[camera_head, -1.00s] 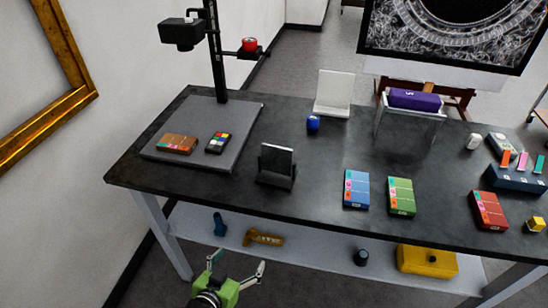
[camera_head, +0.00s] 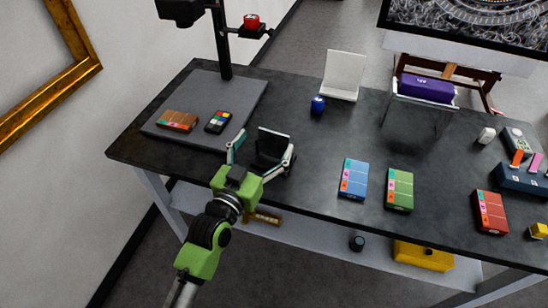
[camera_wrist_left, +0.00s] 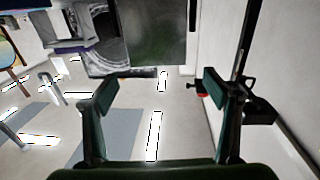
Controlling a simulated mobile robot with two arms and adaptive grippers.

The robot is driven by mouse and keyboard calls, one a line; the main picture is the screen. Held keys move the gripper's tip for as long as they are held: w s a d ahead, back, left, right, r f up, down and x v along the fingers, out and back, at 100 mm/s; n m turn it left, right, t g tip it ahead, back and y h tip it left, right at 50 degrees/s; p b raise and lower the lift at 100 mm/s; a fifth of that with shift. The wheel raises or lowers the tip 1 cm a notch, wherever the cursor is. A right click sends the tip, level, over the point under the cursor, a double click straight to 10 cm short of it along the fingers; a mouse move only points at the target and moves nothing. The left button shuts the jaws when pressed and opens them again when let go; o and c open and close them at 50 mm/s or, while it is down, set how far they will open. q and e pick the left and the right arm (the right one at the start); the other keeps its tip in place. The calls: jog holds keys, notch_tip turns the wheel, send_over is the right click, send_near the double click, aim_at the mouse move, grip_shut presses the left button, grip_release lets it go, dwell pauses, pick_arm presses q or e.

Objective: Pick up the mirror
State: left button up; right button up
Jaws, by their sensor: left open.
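The mirror (camera_head: 274,141) is a small dark rectangular panel, leaning on a black stand on the dark table. My left gripper (camera_head: 263,148) is open at the table's front edge. Its fingers are spread to the left and right of the mirror in the head view. I cannot tell whether either finger touches it. In the left wrist view the open gripper (camera_wrist_left: 159,88) has nothing held between its fingertips. A dark greenish panel (camera_wrist_left: 158,32) is beyond them there; I cannot tell for certain that it is the mirror. My right gripper is not in view.
A white stand (camera_head: 343,75) and blue jar (camera_head: 318,104) are behind the mirror. Blue (camera_head: 353,179) and green (camera_head: 399,189) boxes lie to its right.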

aim_at(273, 133)
pick_arm(q)
jog(key=shift+f+p+x, duration=0.15)
jog(key=shift+p+x, duration=0.2)
jog(key=shift+x, duration=1)
jog(key=shift+f+p+x, duration=0.15)
jog(key=shift+p+x, duration=0.2)
jog(key=shift+x, duration=1.05)
jog(key=shift+s, duration=0.1)
jog(key=shift+c, duration=0.5)
jog(key=c, duration=1.9)
jog(key=shift+r, duration=0.15)
jog(key=shift+c, duration=1)
